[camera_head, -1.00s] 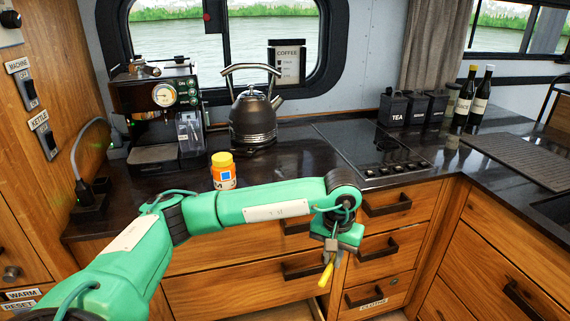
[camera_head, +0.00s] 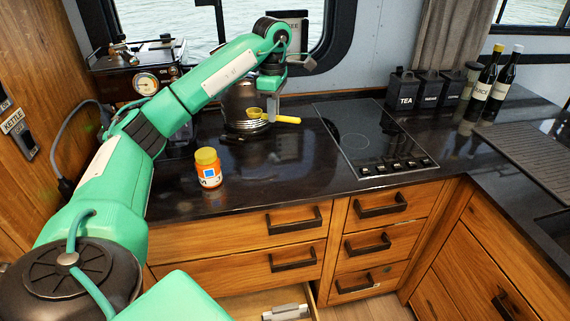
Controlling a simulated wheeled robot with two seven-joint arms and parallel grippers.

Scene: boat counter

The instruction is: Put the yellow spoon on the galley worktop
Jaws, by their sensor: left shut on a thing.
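The yellow spoon (camera_head: 286,119) is in my left gripper (camera_head: 271,113), held level above the dark galley worktop, in front of the kettle. Its handle points right and its bowl points left. My left gripper is shut on it, with the fingers pointing down. The glossy black galley worktop (camera_head: 270,178) runs below, with a bare stretch in front of the spoon. I cannot tell exactly how high the spoon is above the surface. My right gripper is not in view.
A kettle (camera_head: 238,100) stands behind the spoon, partly hidden by my arm. An orange jar with a yellow lid (camera_head: 208,168) stands at the front left. The hob (camera_head: 362,140) lies to the right. A drawer (camera_head: 255,303) below is open.

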